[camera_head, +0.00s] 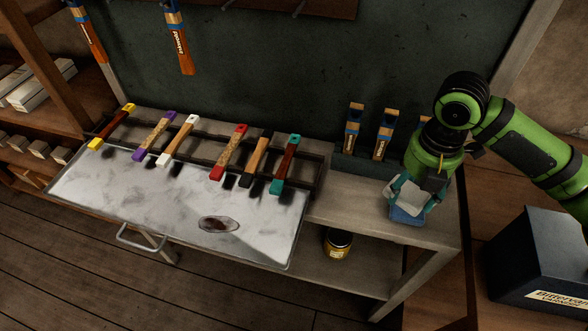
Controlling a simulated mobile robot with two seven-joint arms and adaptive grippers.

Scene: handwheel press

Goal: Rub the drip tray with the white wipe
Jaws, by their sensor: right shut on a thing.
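The drip tray (140,190) is a wide, pale metal sheet with grey smudges. It lies at the front left of the bench, with a wire handle at its front edge. A dark reddish-brown stain (219,224) is on its right part. My right gripper (409,199) is at the right end of the bench, pointing down and shut on the white wipe (408,190). The wipe is small and partly hidden by the fingers. The gripper is right above a blue container (405,215), well right of the tray. My left gripper is not in view.
Several brushes with coloured handle ends lie on a dark rack (205,148) along the tray's back. More brushes stand in a holder (362,165) beside my right gripper. A yellow can (338,245) is on the lower shelf. A dark box (540,260) stands at right.

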